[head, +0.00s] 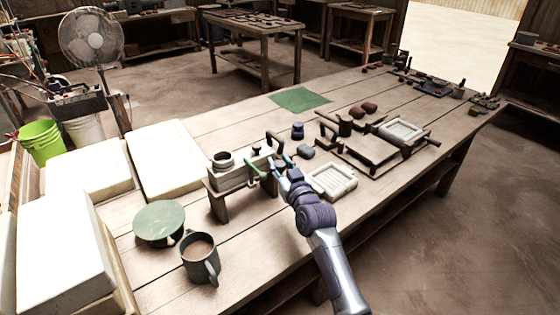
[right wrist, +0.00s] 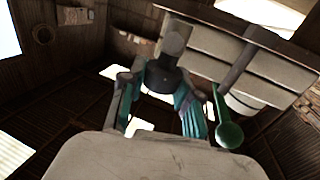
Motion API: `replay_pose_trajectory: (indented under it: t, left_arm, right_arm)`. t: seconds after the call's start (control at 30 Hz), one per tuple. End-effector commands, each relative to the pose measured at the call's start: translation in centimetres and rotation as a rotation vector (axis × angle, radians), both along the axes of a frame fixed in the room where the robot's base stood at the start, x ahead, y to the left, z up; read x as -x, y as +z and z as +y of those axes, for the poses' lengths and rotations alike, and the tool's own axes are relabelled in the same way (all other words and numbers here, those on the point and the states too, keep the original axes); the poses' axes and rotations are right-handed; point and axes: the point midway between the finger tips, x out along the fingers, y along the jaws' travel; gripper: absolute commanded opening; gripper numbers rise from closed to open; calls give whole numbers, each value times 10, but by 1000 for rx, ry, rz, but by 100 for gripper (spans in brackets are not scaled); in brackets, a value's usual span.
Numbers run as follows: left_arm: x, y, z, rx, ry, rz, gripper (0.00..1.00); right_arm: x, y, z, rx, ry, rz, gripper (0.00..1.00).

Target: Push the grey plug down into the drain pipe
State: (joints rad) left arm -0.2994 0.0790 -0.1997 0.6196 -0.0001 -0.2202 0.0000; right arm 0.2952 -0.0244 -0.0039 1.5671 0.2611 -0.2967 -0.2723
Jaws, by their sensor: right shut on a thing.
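My right gripper (head: 279,162) is at the right end of a pale block on a wooden stand (head: 231,178). In the right wrist view its teal fingers (right wrist: 160,105) are closed around a dark grey round piece with a narrower end, which looks like the grey plug (right wrist: 164,78). In the head view the fingers and arm mostly hide this piece. A dark, open-topped round collar (head: 222,160) stands on the left of the block and may be the drain pipe; I cannot tell for sure. My left gripper is out of view.
A green-knobbed lever (right wrist: 230,134) is close beside the fingers. A green mat (head: 300,99) lies in clear space behind.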

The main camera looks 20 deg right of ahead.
Motion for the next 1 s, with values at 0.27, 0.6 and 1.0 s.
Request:
replay_pose_trajectory:
  t: [0.27, 0.6, 1.0]
  left_arm:
    - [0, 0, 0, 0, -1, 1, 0]
    - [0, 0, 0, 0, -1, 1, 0]
    - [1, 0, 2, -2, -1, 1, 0]
  right_arm:
    - [1, -5, 0, 1, 0, 11, 40]
    - [0, -3, 0, 1, 0, 7, 59]
    - [46, -5, -4, 1, 0, 9, 59]
